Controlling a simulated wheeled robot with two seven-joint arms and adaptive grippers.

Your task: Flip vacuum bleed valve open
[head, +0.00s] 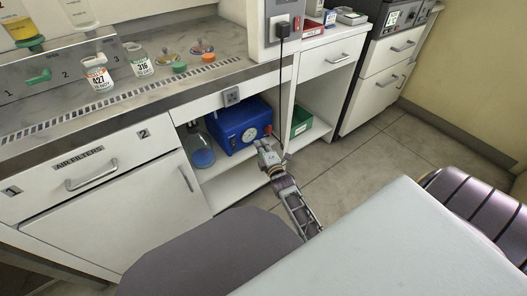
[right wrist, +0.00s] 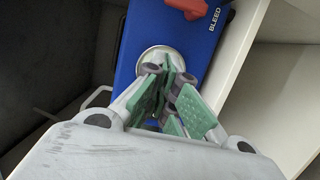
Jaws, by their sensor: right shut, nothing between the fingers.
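The blue vacuum pump box (head: 232,122) stands on the shelf of the open cabinet bay, with a round gauge (head: 249,135) on its front. In the right wrist view, the blue front (right wrist: 200,32) carries the word BLEED, with the red bleed valve handle (right wrist: 190,6) beside it, partly cut off by the top edge. My right gripper (head: 267,156) is at the front of the box, low and right. Its green-padded fingers (right wrist: 167,92) are shut and empty, over part of the round gauge (right wrist: 158,58) and apart from the red handle. My left gripper is not in view.
A flask with blue contents (head: 202,157) stands left of the pump. A white cabinet wall (right wrist: 235,70) is close on the right, with a green bin (head: 301,122) beyond it. Bottles and dishes stand on the counter above. A grey seat and a pale panel fill the foreground.

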